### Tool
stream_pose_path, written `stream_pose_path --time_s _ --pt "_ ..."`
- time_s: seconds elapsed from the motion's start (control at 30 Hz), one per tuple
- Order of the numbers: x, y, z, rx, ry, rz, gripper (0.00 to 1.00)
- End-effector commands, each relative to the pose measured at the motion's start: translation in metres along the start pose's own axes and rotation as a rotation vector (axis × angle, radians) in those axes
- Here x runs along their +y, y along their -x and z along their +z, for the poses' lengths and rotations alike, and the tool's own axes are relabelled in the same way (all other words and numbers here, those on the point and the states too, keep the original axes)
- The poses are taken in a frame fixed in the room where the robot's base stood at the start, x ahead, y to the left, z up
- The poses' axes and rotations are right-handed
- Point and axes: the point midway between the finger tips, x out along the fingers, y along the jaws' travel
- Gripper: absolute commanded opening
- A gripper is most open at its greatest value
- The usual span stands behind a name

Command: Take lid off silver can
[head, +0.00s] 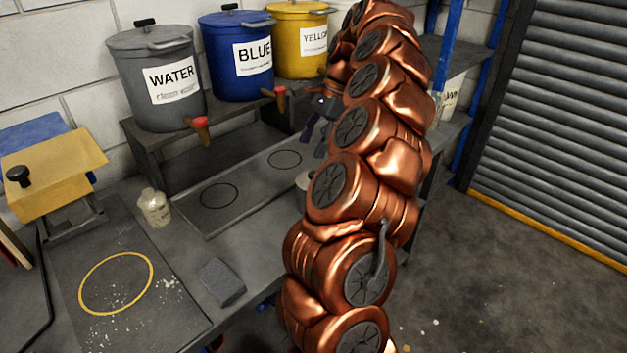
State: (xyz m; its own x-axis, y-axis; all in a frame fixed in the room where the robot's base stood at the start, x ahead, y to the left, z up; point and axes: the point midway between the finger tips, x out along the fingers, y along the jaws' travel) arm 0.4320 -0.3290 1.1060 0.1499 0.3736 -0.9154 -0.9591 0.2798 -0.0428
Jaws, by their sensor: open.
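My copper-coloured arm reaches across the right of the head view. My gripper (316,136) is small and dark at its far end, open, above the right part of the tray in front of the yellow container; the arm hides part of it. A pale, silvery round edge (303,181) shows on the tray's right side, mostly hidden behind my arm. It may be the silver can; I cannot tell, and no lid on it is clear. I see nothing between the fingers.
Grey WATER (150,92), BLUE (235,85) and YELLOW (290,50) containers with taps stand on a raised shelf. A tray (245,205) with ringed spots lies below. A bottle (153,208), grey block (221,283) and yellow press (55,170) are left.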

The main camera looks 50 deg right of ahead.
Motion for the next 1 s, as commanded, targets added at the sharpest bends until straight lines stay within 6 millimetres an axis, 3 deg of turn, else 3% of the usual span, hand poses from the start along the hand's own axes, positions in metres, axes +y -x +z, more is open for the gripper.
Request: stream_pose_path --time_s 0.1,0.2,1.0 --pt "0.003 0.002 -0.023 -0.005 -0.097 -0.009 0.59" --pt "0.004 0.003 -0.031 -0.006 -0.132 -0.015 0.59" --pt "0.007 -0.030 -0.033 -0.007 -0.137 -0.012 0.59"
